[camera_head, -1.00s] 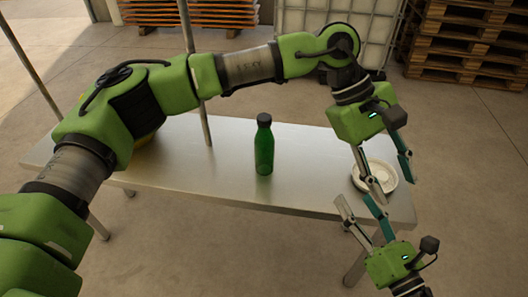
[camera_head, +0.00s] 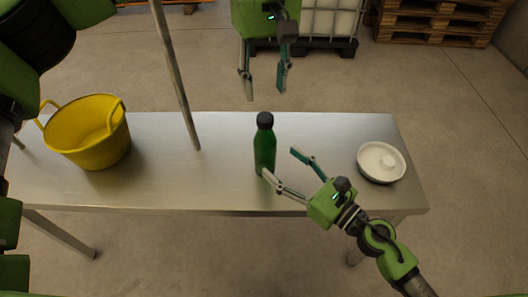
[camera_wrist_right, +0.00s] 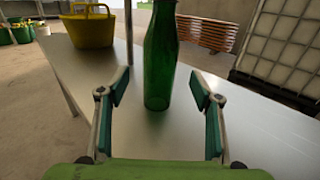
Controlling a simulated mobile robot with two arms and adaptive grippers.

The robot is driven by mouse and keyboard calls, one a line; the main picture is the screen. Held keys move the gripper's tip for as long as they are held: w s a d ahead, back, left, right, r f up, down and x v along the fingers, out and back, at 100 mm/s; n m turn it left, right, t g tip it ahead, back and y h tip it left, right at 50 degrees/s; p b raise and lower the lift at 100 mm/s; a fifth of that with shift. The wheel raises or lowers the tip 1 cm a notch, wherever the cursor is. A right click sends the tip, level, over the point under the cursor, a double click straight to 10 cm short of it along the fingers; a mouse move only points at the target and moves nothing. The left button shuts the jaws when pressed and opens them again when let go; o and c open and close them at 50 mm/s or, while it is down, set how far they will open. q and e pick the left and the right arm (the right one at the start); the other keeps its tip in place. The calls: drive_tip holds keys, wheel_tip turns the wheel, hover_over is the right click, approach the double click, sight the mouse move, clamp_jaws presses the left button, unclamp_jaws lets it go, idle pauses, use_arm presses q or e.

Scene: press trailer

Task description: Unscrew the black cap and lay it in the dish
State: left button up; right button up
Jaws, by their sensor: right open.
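A green bottle (camera_head: 264,154) stands upright on the metal table, with the black cap (camera_head: 265,120) on its top. My left gripper (camera_head: 265,88) is open and empty; in the head view it shows above the cap, fingers pointing down. My right gripper (camera_head: 280,162) is open, low beside the bottle's right side. In the right wrist view the bottle (camera_wrist_right: 160,65) stands ahead, framed by the two spread fingers (camera_wrist_right: 160,80); its top is cut off. I cannot tell whether a finger touches it. The white dish (camera_head: 368,171) lies at the table's right end, with a pale round shape inside.
A yellow bucket (camera_head: 92,152) stands at the table's left end. A thin metal pole (camera_head: 175,75) rises between it and the bottle. The table (camera_head: 190,185) is bare between bucket and bottle. Wooden pallets (camera_head: 440,25) and a caged white tank (camera_head: 330,22) stand behind.

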sight(273, 155)
drive_tip(key=x, duration=0.7)
drive_tip(key=shift+w, duration=0.1)
clamp_jaws()
use_arm(q)
drive_tip(key=m, duration=0.5)
drive_tip(key=shift+s+d, duration=0.1)
drive_tip(key=shift+d, duration=0.05)
drive_tip(key=m, duration=0.4)
drive_tip(key=shift+f, duration=3.95)
